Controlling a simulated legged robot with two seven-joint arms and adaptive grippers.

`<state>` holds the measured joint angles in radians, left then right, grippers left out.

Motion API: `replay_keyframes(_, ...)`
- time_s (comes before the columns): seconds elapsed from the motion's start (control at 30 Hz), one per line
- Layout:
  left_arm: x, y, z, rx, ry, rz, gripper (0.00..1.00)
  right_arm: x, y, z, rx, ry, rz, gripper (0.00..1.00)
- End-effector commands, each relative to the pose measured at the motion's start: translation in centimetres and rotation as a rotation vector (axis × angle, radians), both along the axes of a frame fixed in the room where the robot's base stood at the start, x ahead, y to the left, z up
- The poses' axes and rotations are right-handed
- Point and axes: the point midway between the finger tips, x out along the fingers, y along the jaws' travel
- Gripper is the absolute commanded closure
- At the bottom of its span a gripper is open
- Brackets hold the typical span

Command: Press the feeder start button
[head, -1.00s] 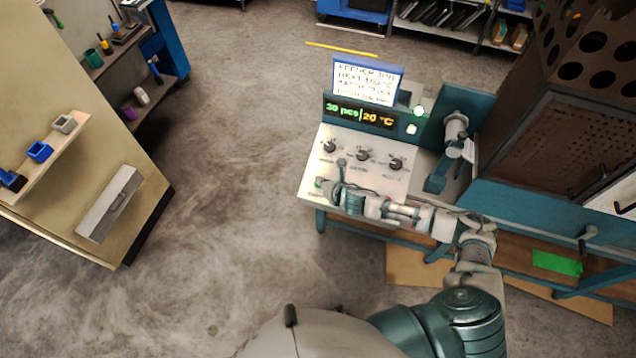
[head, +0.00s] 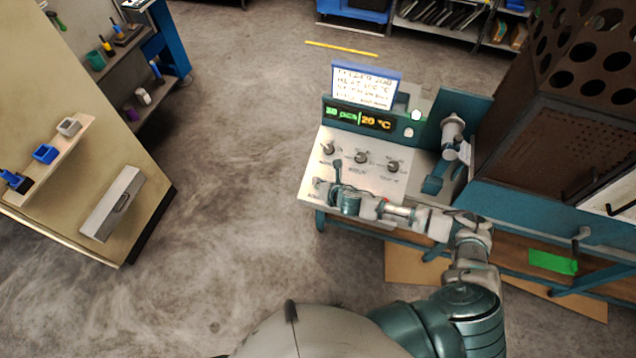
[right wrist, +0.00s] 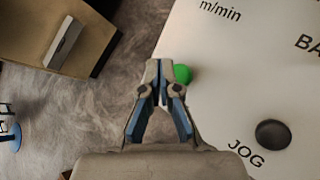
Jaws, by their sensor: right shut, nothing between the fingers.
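The control panel (head: 345,138) is a pale sloped plate with several dark knobs. A green button (right wrist: 182,74) shows in the right wrist view near the panel's edge, between the "m/min" and "JOG" labels. I take it for the feeder start button; its own label is not readable. My right gripper (head: 326,185) is over the panel's lower left corner, and it also shows in the right wrist view (right wrist: 160,66). It is shut and empty. Its tips overlap the left side of the button in that view; I cannot tell whether they touch it. My left gripper is out of view.
A black button (right wrist: 272,134) sits beside the "JOG" label. A display (head: 360,117) reads in pcs and 20 °C, below a sign (head: 366,86). A grey lever fixture (head: 452,130) and a perforated brown housing (head: 545,140) stand to the right. The floor left of the panel is clear.

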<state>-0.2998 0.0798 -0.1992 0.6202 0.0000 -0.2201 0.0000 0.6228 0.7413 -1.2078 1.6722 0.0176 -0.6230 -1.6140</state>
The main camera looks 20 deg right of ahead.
Motion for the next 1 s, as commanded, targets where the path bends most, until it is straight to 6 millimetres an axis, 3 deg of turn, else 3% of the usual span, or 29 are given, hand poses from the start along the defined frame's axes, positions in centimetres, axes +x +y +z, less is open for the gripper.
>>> replay_keyframes(0.1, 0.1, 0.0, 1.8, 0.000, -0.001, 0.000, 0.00, -0.3, 0.2, 1.6, 0.000, 0.000, 0.000, 1.00)
replay_keyframes(0.37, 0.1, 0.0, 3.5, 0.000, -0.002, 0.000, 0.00, -0.9, 0.6, 3.6, 0.001, -0.001, 0.000, 1.00)
replay_keyframes(1.0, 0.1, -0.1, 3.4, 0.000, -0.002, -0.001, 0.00, -0.9, 0.6, 3.6, 0.000, -0.001, 0.000, 1.00)
